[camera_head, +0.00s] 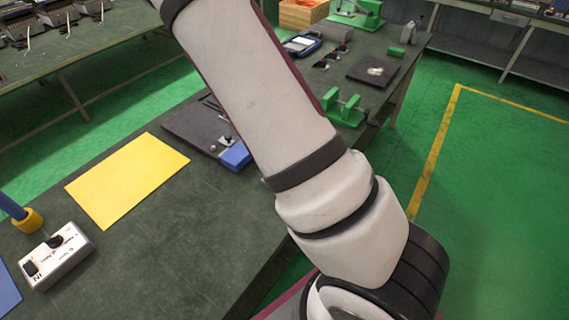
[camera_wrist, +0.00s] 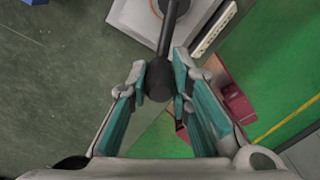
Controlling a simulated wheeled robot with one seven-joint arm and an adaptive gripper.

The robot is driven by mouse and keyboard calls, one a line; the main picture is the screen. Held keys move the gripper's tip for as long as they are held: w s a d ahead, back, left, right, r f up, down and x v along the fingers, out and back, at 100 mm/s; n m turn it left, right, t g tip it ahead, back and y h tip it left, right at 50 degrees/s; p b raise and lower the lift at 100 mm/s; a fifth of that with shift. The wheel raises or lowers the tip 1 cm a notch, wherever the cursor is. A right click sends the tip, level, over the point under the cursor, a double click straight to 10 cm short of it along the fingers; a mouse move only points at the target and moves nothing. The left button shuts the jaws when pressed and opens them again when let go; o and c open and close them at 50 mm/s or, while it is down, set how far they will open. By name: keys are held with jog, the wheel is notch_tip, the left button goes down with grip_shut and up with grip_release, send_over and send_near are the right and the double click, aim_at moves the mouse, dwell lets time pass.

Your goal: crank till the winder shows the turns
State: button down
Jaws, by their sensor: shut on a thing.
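In the wrist view, a dark round crank knob (camera_wrist: 159,80) sits between the two teal-padded fingers of my gripper (camera_wrist: 160,78), which is shut on it. A dark crank arm (camera_wrist: 168,35) runs from the knob to a hub at the top edge. The hub is on a light grey winder body (camera_wrist: 135,18), which is cut off by the frame. A pale strip with a row of small dark marks (camera_wrist: 212,28) lies along its right side; I cannot read it. In the head view I make out neither the gripper nor the winder.
Red parts (camera_wrist: 236,104) lie right of the gripper, near the bench edge. On the dark green bench (camera_head: 180,245) are a yellow sheet (camera_head: 128,180), a white switch box (camera_head: 57,256), a dark board with a blue block (camera_head: 235,156) and green fixtures (camera_head: 346,110).

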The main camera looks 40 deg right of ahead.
jog(key=c, duration=1.4)
grip_release()
jog(key=shift+c, duration=0.2)
notch_tip(320, 180, up, 12)
jog(key=shift+a, duration=0.1)
